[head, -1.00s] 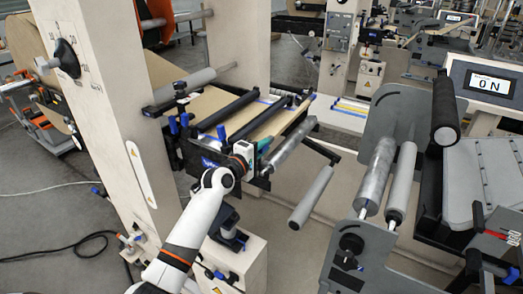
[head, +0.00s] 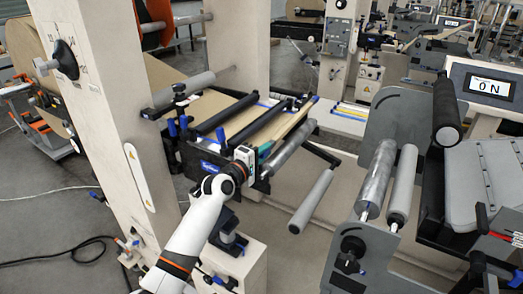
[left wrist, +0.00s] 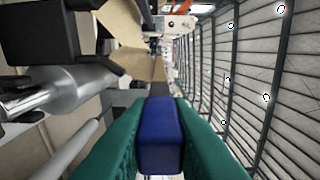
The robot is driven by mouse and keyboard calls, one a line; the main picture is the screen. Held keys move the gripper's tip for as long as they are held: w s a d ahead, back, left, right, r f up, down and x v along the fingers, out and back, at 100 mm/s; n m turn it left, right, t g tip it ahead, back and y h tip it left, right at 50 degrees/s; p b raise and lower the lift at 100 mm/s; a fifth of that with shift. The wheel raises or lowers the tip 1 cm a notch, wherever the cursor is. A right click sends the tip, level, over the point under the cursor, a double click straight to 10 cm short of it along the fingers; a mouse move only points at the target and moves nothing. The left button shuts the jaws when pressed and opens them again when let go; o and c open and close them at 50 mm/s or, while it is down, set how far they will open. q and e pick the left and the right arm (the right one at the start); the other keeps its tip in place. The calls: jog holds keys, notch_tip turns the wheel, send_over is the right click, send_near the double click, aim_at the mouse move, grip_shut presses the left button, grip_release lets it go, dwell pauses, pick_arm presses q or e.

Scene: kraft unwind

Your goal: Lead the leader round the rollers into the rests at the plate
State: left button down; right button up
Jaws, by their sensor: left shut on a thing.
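My left gripper (head: 262,154), with teal fingers, is at the near end of the roller frame in the head view. In the left wrist view my left gripper (left wrist: 157,125) is shut on a blue block (left wrist: 159,140). Whether the block is joined to the brown web (head: 262,125) is hidden. A shiny roller (head: 293,146) lies just right of the gripper, and a grey roller (head: 311,202) is lower right. Another shiny roller (head: 377,175) and grey roller (head: 402,184) stand by the grey plate (head: 485,175). My right gripper is not in view.
A tall beige column (head: 105,130) stands left of the roller frame. A black roller (head: 446,112) and a display reading "ON" (head: 489,86) are at the right.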

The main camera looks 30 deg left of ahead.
pick_arm(q)
jog(key=shift+s+d+f+p, duration=0.1)
jog(key=shift+d+f+p, duration=0.2)
jog(key=shift+d, duration=0.6)
jog(key=shift+s+d+f+p, duration=0.15)
jog(key=shift+d+p, duration=0.25)
jog(key=shift+d, duration=0.45)
jog(key=shift+d+f+p, duration=0.2)
jog(key=shift+d+p, duration=0.15)
jog(key=shift+d, duration=0.55)
jog(key=shift+a+f+h+b, duration=0.1)
jog(key=shift+a+h+b, duration=0.25)
jog(key=shift+b, duration=0.55)
notch_tip(320, 180, down, 22)
jog(key=b, duration=1.9)
